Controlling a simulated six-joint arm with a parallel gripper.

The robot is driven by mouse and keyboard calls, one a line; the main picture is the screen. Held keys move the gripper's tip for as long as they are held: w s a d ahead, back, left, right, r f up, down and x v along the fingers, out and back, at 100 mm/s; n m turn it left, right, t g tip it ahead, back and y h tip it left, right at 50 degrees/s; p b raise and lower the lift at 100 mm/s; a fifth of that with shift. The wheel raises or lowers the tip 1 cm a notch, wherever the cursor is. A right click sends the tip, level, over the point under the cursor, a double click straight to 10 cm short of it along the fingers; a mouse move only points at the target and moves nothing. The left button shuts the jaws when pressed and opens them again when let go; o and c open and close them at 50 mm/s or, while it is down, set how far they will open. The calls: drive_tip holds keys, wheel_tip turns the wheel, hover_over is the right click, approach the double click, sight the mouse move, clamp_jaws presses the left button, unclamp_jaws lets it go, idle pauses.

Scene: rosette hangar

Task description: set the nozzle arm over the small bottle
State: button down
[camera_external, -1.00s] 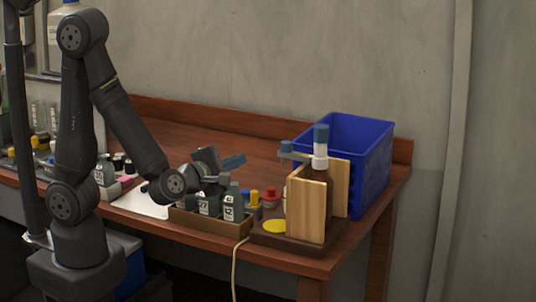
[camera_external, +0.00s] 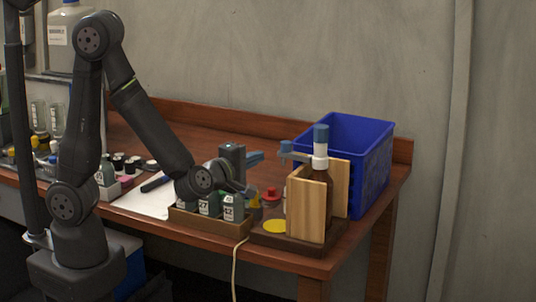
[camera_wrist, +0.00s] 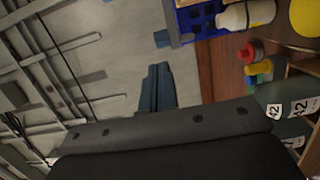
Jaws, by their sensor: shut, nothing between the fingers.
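The nozzle arm (camera_external: 288,148) is a blue-grey piece reaching left from the white collar of a brown pump bottle (camera_external: 319,172) with a blue top. The pump bottle stands upright between wooden panels. My gripper (camera_external: 256,157) is left of the nozzle arm at about its height, apart from it; its fingers are shut and empty. The shut fingers also show in the wrist view (camera_wrist: 157,88). A small cream bottle (camera_wrist: 247,15) shows at the top of the wrist view. In the external view it is mostly hidden by the front wooden panel.
A dark base (camera_external: 290,243) with a yellow disc (camera_external: 275,226) carries the panels. A brown tray (camera_external: 210,222) of labelled bottles stands left of it, below my wrist. A red-capped jar (camera_external: 270,194) is between. A blue crate (camera_external: 372,165) stands behind right.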

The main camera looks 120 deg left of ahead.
sight(280, 150)
drive_tip(key=x, duration=0.7)
drive_tip(key=shift+a, duration=0.3)
drive_tip(key=a, duration=0.4)
drive_tip(key=shift+s+a, duration=0.1)
drive_tip(key=shift+s, duration=0.2)
drive_tip(key=s+d, duration=0.8)
drive_tip(key=d, duration=0.3)
drive_tip(key=shift+d, duration=0.3)
drive_tip(key=shift+r, duration=0.1)
